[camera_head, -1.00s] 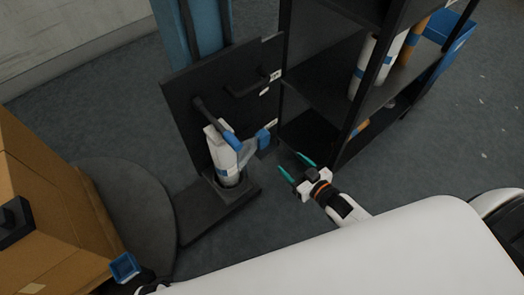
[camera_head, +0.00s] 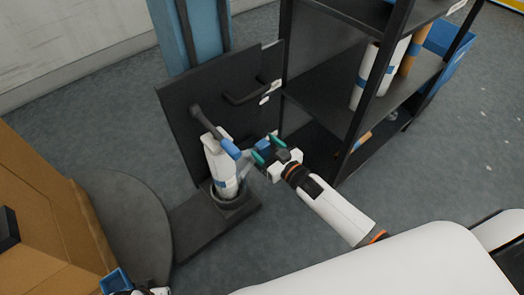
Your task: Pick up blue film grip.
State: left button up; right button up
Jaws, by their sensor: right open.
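The blue film grip (camera_head: 264,146) sits at the right end of a pale stretch of film that comes off the upright white wrap roll (camera_head: 221,170). My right gripper (camera_head: 267,150) is open at the grip, its teal fingertips on either side of it; the fingers partly hide the grip, and I cannot tell whether they touch it. A second blue part (camera_head: 231,149) is at the top of the roll, on the black arm. At the bottom left edge, white and dark parts that may be my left gripper (camera_head: 148,291) are cut off by the frame.
The roll stands on a dark base in front of a black panel (camera_head: 190,110) and blue column (camera_head: 200,35). A black shelf (camera_head: 325,85) with rolls is close on the right. A cardboard box (camera_head: 45,210) is left, with a blue open-topped item (camera_head: 115,281) nearby.

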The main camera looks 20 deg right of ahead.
jog(key=shift+w+a, duration=0.25)
jog(key=shift+w, duration=0.45)
jog(key=c, duration=1.1)
jog(key=shift+o, duration=0.2)
